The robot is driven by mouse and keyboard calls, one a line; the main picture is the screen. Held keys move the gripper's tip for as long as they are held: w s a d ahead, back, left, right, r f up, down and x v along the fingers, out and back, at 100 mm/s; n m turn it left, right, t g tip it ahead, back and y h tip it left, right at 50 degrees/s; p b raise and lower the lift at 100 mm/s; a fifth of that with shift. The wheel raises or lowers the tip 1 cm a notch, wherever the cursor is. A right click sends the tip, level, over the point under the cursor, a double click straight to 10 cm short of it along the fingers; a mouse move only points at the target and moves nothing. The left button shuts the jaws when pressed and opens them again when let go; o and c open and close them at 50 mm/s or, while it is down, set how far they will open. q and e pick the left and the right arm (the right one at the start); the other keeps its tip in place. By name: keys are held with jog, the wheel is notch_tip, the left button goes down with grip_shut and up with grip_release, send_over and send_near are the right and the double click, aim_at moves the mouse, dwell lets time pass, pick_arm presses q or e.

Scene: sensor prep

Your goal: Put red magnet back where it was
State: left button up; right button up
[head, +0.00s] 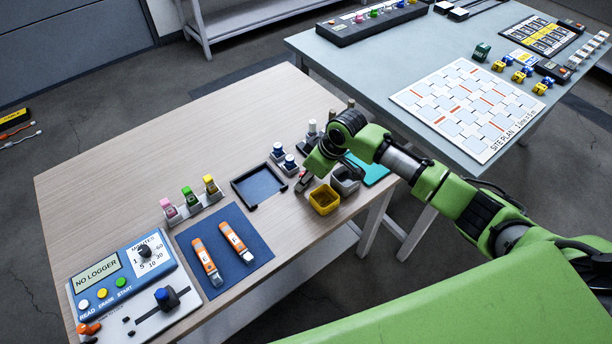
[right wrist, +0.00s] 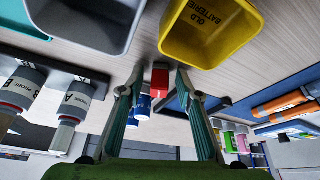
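The red magnet (right wrist: 160,80) is a small red block with a dark lower part in the right wrist view. My right gripper (right wrist: 161,70) is open, with one finger on each side of the magnet and a visible gap to each. In the head view my right gripper (head: 305,180) is low over the right part of the wooden table, left of the yellow bin; the magnet is hard to make out there. Whether the magnet rests on the table is unclear. My left gripper is not in view.
The yellow bin marked old batteries (right wrist: 208,30) and a grey bin (right wrist: 90,22) stand close by. The table's back left is clear.

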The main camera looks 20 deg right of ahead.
jog(key=shift+r, duration=0.1)
jog(key=v, duration=1.2)
